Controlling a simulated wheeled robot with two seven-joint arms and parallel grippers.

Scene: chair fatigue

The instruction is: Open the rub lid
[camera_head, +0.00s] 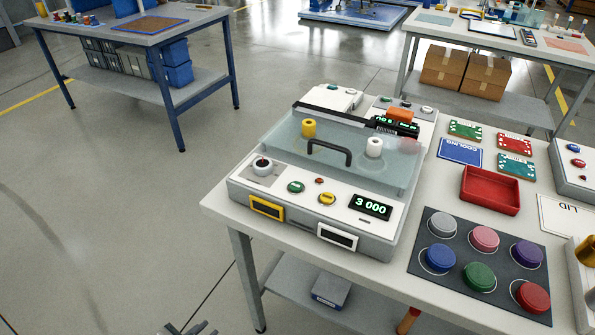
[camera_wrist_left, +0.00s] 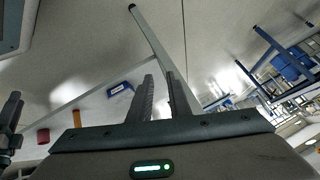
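The rub tester (camera_head: 310,203) is a white box on the table. A clear, greenish lid (camera_head: 280,145) with a black arched handle (camera_head: 329,151) lies over its top, and it looks shut. A yellow and a white cylinder show by the lid. My left gripper (camera_head: 187,329) is at the bottom edge of the head view, low in front of the table and well away from the handle. In the left wrist view its two fingers (camera_wrist_left: 160,92) stand apart with nothing between them. A dark part at that view's left edge looks like my right gripper (camera_wrist_left: 12,118); its state is unclear.
The tester's front has buttons and a display (camera_head: 371,206) reading 3 000. To its right are a red tray (camera_head: 490,190), a dark mat (camera_head: 455,284) with several coloured pucks, and a card reading LID (camera_head: 567,215). Floor left of the table is clear.

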